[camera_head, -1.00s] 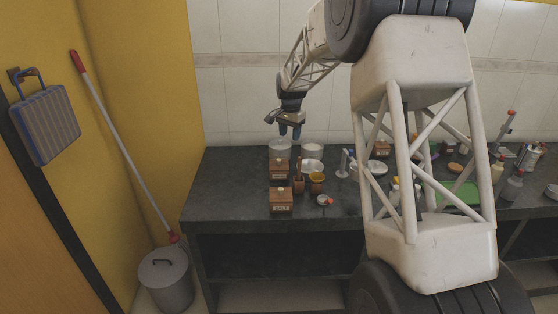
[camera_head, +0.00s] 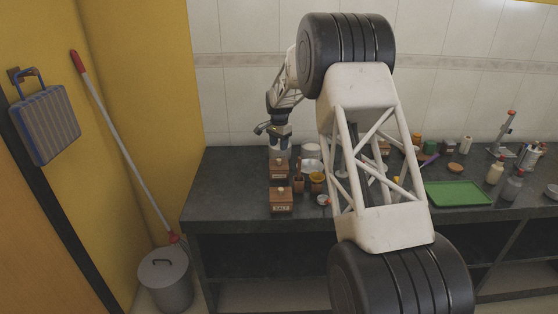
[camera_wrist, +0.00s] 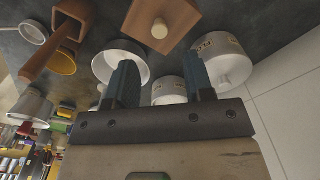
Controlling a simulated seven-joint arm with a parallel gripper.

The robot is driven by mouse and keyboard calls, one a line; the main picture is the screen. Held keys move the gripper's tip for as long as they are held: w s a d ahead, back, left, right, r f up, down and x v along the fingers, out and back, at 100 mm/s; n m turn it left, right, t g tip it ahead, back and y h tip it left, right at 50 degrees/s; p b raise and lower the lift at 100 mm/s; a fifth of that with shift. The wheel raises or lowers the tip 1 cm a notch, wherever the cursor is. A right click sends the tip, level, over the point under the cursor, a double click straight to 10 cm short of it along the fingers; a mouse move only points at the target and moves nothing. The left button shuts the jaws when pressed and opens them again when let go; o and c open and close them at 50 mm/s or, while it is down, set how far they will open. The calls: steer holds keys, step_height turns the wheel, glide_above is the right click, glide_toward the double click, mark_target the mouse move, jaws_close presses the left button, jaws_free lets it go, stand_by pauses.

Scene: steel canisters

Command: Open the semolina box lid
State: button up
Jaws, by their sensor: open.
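My gripper (camera_head: 280,143) is open and empty, low over the back left of the counter. In the wrist view its two dark fingers (camera_wrist: 163,82) stand apart, pointing toward several pale canisters. One canister (camera_wrist: 228,68) has lettering and a knobbed lid, beyond the right finger. Another (camera_wrist: 169,92) shows between the fingers. A pale round vessel (camera_wrist: 117,56) is partly behind the left finger. I cannot read which is semolina. In the head view one pale canister (camera_head: 310,149) shows right of my gripper; the left one is mostly hidden by it. Contact cannot be told.
Two wooden boxes, one marked SALT (camera_head: 281,204) and one behind it (camera_head: 278,173), stand in front of my gripper. A yellow cup (camera_head: 317,177) is right of them. A green tray (camera_head: 458,193) lies further right. The back wall and left yellow wall are close.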

mark_target(279, 162)
steer(key=shift+f, duration=0.15)
steer(key=shift+f, duration=3.75)
jaws_close()
